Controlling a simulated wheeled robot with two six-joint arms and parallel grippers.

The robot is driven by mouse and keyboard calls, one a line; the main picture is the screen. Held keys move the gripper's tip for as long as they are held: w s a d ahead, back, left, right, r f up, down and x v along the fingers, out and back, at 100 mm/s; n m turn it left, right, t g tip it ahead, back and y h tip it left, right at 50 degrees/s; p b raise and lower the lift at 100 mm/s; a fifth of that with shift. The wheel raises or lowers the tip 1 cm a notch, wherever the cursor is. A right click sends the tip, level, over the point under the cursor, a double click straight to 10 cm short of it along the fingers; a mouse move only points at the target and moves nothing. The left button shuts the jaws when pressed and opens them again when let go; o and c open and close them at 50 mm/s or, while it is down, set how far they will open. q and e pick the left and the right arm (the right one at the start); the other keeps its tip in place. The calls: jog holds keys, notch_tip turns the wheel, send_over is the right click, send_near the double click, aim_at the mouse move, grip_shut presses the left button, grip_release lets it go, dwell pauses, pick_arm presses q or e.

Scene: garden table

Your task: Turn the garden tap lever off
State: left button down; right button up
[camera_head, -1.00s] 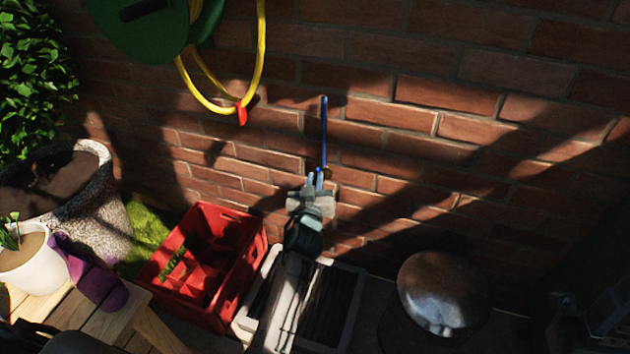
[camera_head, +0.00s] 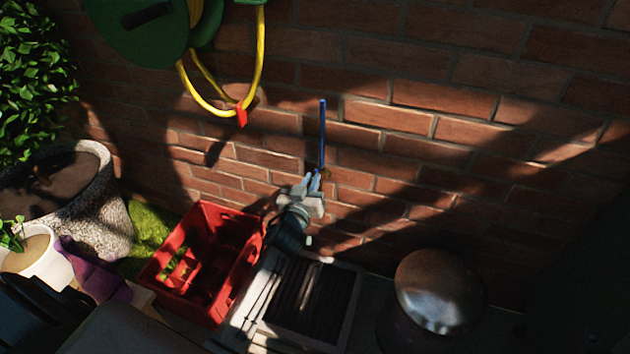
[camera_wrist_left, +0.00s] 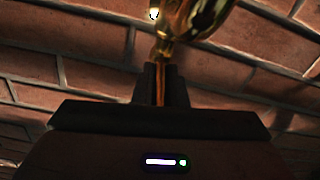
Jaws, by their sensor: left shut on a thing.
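The garden tap is mostly hidden by my left gripper in the head view; a small brass bit (camera_head: 327,173) shows at the foot of a blue upright pipe (camera_head: 322,133) on the brick wall. In the left wrist view the shiny brass tap (camera_wrist_left: 200,18) is just above the fingers. My left gripper (camera_head: 315,182) is at the tap. Its fingers, also in the left wrist view (camera_wrist_left: 161,86), are shut on a thin orange-lit strip, apparently the tap lever (camera_wrist_left: 160,84). The lever's angle is hard to tell. My right gripper is not in view.
A metal dome (camera_head: 440,290) is at the right. A yellow hose (camera_head: 262,60) hangs upper left. A stone planter (camera_head: 105,215) and white pot (camera_head: 50,258) are at left.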

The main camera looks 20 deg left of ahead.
pick_arm(q)
jog(key=c, duration=1.5)
grip_release()
jog(key=shift+o, duration=0.2)
jog(key=shift+s, duration=0.15)
jog(key=s+d, duration=0.1)
jog(key=s, duration=0.9)
jog(key=shift+s+d, duration=0.2)
jog(key=shift+s, duration=0.05)
